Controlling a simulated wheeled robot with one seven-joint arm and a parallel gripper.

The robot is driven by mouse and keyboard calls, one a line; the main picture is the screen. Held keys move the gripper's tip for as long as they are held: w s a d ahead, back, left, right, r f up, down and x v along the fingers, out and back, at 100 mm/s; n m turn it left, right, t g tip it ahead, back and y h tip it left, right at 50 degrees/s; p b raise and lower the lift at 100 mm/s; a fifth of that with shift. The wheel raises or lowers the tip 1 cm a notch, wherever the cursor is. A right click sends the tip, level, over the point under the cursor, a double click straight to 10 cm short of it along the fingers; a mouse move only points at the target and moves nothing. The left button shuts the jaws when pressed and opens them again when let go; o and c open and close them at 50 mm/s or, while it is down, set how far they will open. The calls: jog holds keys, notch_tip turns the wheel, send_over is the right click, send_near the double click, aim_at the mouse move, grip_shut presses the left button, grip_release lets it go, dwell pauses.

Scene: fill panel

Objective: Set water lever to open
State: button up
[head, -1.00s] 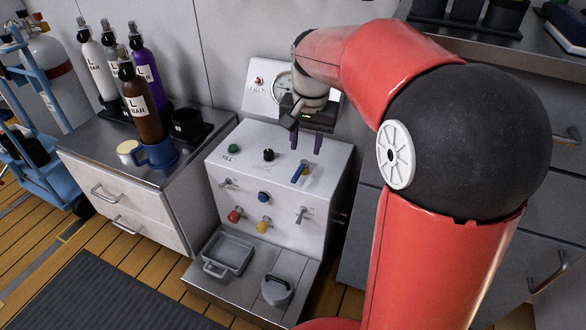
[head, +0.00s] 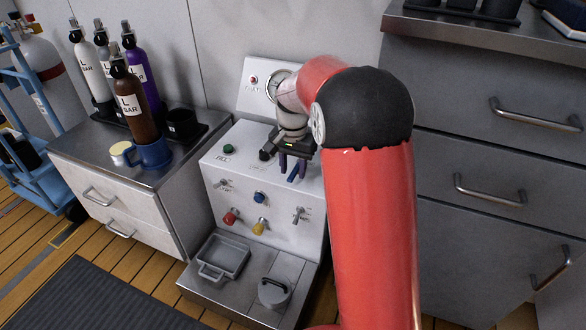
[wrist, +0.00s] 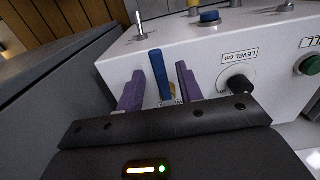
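The blue lever (head: 293,173) sits on the sloped top right part of the white fill panel (head: 240,170). I take it for the water lever; no label on it can be read. In the wrist view the blue lever (wrist: 159,74) stands between the two purple fingers of my gripper (wrist: 160,80). Gaps show on both sides, so the fingers look apart from it. In the head view my gripper (head: 292,164) is low over the panel, with its fingers around the lever. My wrist hides part of the panel's top right.
A black LEVEL knob (wrist: 238,84) and a green FILL button (wrist: 309,64) are beside the lever. Toggle switches and blue, red and yellow knobs are on the panel front. A grey tray (head: 222,258) lies below. A counter with bottles (head: 137,105) stands left; grey drawers (head: 480,150) stand right.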

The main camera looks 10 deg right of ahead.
jog(key=shift+f, duration=0.1)
grip_shut()
